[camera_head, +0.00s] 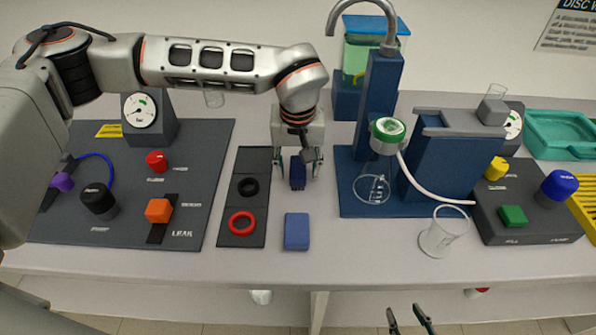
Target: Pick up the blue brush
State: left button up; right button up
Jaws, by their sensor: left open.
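My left gripper (299,168) reaches down over the middle of the bench with its fingers apart. A dark blue object (298,173), which looks like the blue brush, stands between the two fingers. Its upper part is partly hidden by the gripper, and I cannot tell whether the fingers touch it. My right gripper (411,322) shows at the bottom edge, in front of the bench, with its two fingers apart and nothing between them.
A flat blue block (296,231) lies in front of the brush. A dark strip with a black ring (248,187) and a red ring (242,223) is left.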

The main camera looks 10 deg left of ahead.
aim_at(298, 167)
pick_arm(q)
jog(key=shift+f, duration=0.25)
jog(key=shift+c, duration=0.4)
jog(key=c, duration=1.1)
notch_tip(298, 167, up, 21)
jog(key=shift+f, duration=0.2)
jog(key=o, duration=0.4)
jog(key=c, duration=0.3)
